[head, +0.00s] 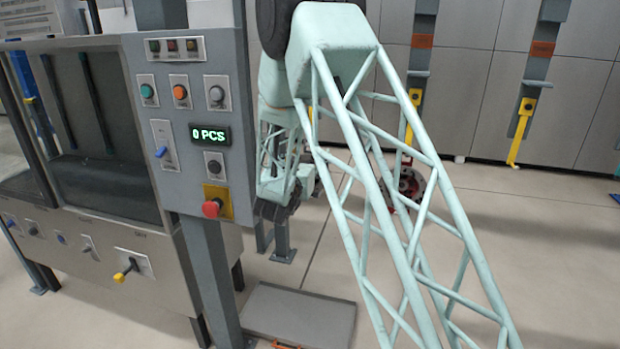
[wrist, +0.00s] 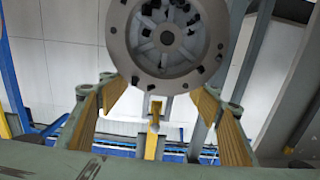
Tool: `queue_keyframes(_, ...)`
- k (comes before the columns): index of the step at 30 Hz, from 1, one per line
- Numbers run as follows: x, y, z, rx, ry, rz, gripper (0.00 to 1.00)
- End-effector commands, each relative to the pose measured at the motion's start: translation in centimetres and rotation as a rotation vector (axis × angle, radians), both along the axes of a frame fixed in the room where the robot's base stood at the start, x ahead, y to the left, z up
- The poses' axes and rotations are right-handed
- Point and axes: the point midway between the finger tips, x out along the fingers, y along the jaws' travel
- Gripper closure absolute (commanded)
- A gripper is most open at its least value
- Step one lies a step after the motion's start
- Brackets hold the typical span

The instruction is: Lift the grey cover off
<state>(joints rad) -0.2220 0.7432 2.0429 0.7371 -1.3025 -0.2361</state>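A flat grey plate (head: 298,315) lies low beside the panel post in the head view, with an orange piece (head: 287,346) at its near edge, cut by the frame. A round grey part (wrist: 165,42) with a spoked hub and dark blocks fills the top middle of the wrist view. I cannot tell which of these is the grey cover. My gripper (wrist: 157,102) is open in the wrist view, its yellow-padded fingers apart on either side below the round part. Nothing is clearly held between them. My gripper is not clearly visible in the head view.
A control panel (head: 185,120) reading 0 PCS, with a red button (head: 211,208), stands at left on a machine. Yellow-ended hooks (head: 520,130) hang at the back right. A red round object (head: 408,186) is partly hidden behind my arm. Floor at right is mostly clear.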

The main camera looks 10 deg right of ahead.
Motion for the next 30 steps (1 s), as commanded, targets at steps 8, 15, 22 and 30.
queue_keyframes(8, -0.02, 0.0, -0.08, 0.0, 0.001, 0.0, 0.68)
queue_keyframes(15, -0.09, -0.01, -0.46, 0.001, 0.008, 0.0, 0.85)
queue_keyframes(22, -0.15, -0.02, -0.82, 0.001, 0.013, 0.0, 0.85)
queue_keyframes(30, -0.22, -0.04, -0.76, 0.001, 0.015, 0.0, 0.85)
